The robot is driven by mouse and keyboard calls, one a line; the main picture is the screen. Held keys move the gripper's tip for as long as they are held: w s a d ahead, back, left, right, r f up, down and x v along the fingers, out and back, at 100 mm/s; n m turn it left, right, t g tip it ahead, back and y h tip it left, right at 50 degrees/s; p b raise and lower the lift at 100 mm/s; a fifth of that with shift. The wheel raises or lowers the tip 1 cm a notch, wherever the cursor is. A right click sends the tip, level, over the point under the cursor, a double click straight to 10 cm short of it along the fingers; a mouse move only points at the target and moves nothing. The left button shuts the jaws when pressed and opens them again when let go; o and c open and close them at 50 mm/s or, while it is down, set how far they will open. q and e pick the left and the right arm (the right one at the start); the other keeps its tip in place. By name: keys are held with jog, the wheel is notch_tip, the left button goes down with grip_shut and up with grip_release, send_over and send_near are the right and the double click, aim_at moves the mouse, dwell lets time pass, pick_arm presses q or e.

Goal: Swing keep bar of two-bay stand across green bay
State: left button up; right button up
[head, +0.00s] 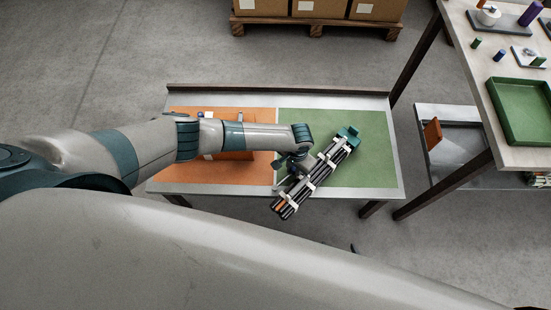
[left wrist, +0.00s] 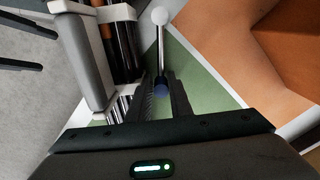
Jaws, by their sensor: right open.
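The two-bay stand has an orange bay (head: 195,174) on the left and a green bay (head: 372,165) on the right. My left gripper (head: 287,168) is low over the divide between them. In the left wrist view, a metal bar with a white ball end (left wrist: 160,17), which looks like the keep bar, runs between my left fingers (left wrist: 163,92). The fingers close around its dark blue part. A bundle of dark rods (head: 318,178) with white straps and a teal end piece (head: 348,134) lies diagonally over the green bay, beside the gripper. My right gripper is not visible.
A worktable with a green tray (head: 520,110) and small parts stands at the right. A lower shelf (head: 450,150) holds an orange piece. Boxes on a pallet (head: 318,30) are at the back. The right part of the green bay is clear.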

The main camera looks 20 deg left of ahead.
aim_at(300, 179)
pick_arm(q)
jog(key=shift+s+d, duration=0.25)
jog(key=shift+d, duration=0.1)
dwell(0.3)
jog(key=shift+s+d+p, duration=0.55)
jog(key=shift+s+d, duration=0.05)
jog(key=shift+s+d, duration=0.15)
jog(key=shift+s+d+p, duration=0.35)
jog(key=shift+s+p, duration=0.15)
jog(key=shift+s, duration=0.05)
jog(key=o, duration=0.4)
jog(key=shift+c, duration=0.2)
jog(key=shift+w, duration=0.1)
